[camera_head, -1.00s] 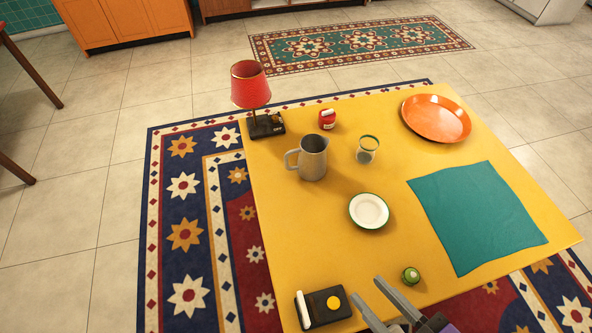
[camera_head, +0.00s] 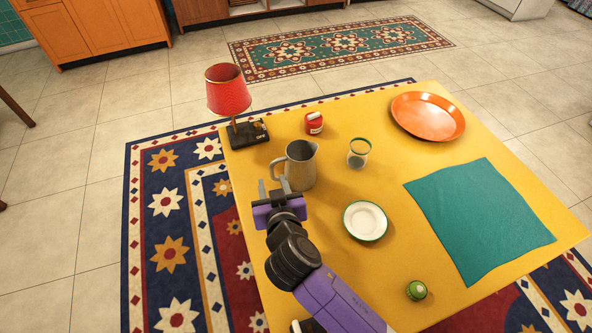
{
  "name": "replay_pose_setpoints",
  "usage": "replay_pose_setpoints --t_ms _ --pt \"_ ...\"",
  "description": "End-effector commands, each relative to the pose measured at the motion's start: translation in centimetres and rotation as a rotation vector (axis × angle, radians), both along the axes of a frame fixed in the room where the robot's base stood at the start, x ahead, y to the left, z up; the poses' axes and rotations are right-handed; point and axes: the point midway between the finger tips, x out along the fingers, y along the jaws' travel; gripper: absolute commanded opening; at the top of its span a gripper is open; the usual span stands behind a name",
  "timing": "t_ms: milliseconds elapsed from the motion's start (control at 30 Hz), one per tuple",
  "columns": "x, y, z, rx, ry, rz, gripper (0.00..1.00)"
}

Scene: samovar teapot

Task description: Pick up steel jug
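The steel jug (camera_head: 301,165) is a grey metal pitcher standing upright on the yellow table, left of the middle. Its handle is on its left side. My gripper (camera_head: 273,186) is just in front of the jug, at its lower left, with its two fingers apart and pointing toward the jug's handle side. Nothing shows between the fingers. I cannot tell whether a finger touches the handle. My arm covers the table's near left part.
A red lamp (camera_head: 228,92) stands behind left of the jug, and a red tin (camera_head: 313,123) behind it. A glass (camera_head: 358,153), white saucer (camera_head: 365,221), green round item (camera_head: 416,290), orange plate (camera_head: 428,116) and teal cloth (camera_head: 480,217) lie to the right on the yellow table (camera_head: 395,258).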

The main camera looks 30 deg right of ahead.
Motion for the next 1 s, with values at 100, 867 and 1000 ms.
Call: replay_pose_setpoints --t_ms 100,867,1000 --pt "0.9 0.0 0.3 0.001 -0.006 -0.017 0.37" --pt "7.2 -2.9 -3.0 0.002 -0.007 -0.021 0.37" --pt "7.3 -3.0 -3.1 0.002 -0.007 -0.02 0.37"
